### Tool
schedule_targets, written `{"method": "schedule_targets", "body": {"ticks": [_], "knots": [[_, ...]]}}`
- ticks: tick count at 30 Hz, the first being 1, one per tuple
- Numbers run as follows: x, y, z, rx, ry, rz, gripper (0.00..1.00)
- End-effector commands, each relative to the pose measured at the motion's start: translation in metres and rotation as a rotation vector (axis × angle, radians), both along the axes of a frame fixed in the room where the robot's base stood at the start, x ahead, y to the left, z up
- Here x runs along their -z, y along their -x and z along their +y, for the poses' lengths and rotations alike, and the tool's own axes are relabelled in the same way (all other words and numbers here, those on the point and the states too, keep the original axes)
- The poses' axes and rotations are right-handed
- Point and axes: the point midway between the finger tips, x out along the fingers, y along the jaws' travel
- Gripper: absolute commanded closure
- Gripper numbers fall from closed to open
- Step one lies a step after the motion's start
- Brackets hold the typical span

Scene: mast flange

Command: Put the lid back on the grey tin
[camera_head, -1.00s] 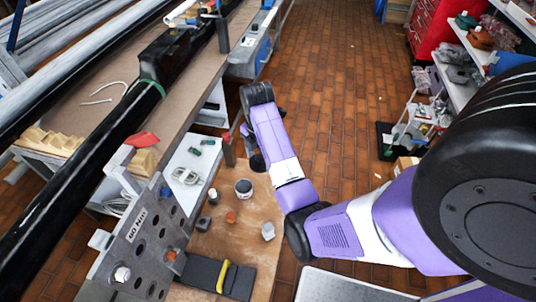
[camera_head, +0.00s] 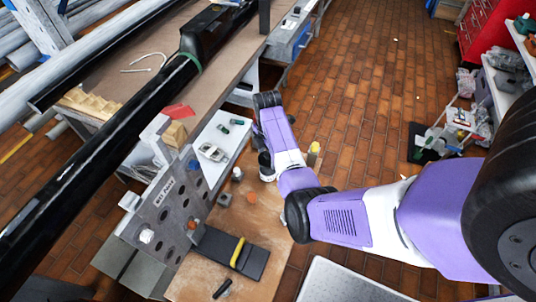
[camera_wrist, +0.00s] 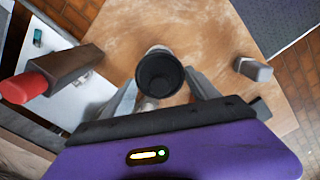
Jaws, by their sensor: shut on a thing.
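My gripper (camera_wrist: 160,88) is shut, with a dark round piece, apparently the lid (camera_wrist: 160,72), between its two fingertips. It looks like a dark ring with a hollow middle in the wrist view. In the head view the gripper (camera_head: 265,162) is at the end of my arm, over the bench, and mostly hidden by my wrist. The pale grey tin (camera_head: 268,174) shows only in part, just below the gripper. Whether lid and tin touch cannot be told.
A grey cylinder (camera_head: 237,174), a small grey block (camera_head: 224,199) and an orange piece (camera_head: 252,197) stand left of the gripper. A pale block (camera_wrist: 253,70) is at right in the wrist view. A brown post with a red end (camera_wrist: 50,78) is close at left.

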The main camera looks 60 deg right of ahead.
Motion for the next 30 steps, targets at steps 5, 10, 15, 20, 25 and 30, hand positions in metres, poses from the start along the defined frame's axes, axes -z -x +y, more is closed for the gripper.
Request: {"method": "schedule_targets", "body": {"ticks": [5, 10, 15, 20, 25, 30], "knots": [[0.019, 0.000, 0.000, 0.000, 0.000, 0.000, 0.68], [0.033, 0.000, 0.000, -0.001, 0.000, -0.001, 0.68], [0.045, 0.000, 0.000, -0.001, 0.000, -0.001, 0.68], [0.052, 0.000, 0.000, 0.000, 0.000, 0.000, 0.68], [0.053, 0.000, 0.000, 0.000, 0.000, 0.000, 0.68], [0.053, 0.000, 0.000, -0.001, 0.000, 0.000, 0.68]]}}
